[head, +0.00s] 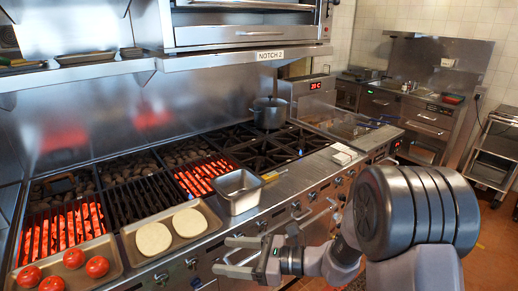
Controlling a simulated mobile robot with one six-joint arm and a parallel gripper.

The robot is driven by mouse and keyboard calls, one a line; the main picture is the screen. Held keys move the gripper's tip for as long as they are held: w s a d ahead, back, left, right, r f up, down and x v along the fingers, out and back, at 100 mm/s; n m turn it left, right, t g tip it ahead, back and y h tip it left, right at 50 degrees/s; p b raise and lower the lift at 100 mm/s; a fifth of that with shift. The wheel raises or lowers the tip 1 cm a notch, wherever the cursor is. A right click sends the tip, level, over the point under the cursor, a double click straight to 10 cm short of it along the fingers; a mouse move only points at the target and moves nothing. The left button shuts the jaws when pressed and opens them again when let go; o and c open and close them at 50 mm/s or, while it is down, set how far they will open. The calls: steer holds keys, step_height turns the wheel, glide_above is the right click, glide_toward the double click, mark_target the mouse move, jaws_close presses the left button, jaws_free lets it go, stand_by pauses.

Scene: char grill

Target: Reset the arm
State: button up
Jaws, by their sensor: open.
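My gripper (226,256) is open and empty. It is in front of the grill's front panel, below the metal pan and near the knobs, with its two fingers pointing left. My arm comes in from the right side of the view. The gripper appears apart from the grill (140,199), though the exact gap to the front panel cannot be told.
A tray (129,245) with two pale round patties and a tray (20,262) with several tomatoes lie at the grill's front edge. A metal pan (239,204) stands right of them. A pot (269,113) sits on the back burners. Open floor (492,243) shows at right.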

steer(key=s+d+r+n+g+h, duration=0.1)
steer(key=s+r+n+g+h, duration=0.2)
steer(key=s, duration=0.4)
steer(key=s+d+r+n+h, duration=0.1)
steer(key=s+r+n+h, duration=0.15)
steer(key=s+n, duration=0.35)
steer(key=s+d+r+n+t+h, duration=0.1)
steer(key=s+d+n+t+h, duration=0.1)
steer(key=d, duration=0.5)
steer(key=s+d+r+n+t+h, duration=0.2)
steer(key=s+d+n+t+h, duration=0.1)
steer(key=s+d+n+h, duration=0.2)
steer(key=s+d+h, duration=0.1)
steer(key=d, duration=0.1)
steer(key=shift+d+r, duration=0.25)
steer(key=shift+d, duration=0.1)
steer(key=shift+a+n, duration=0.15)
steer(key=shift+n, duration=0.15)
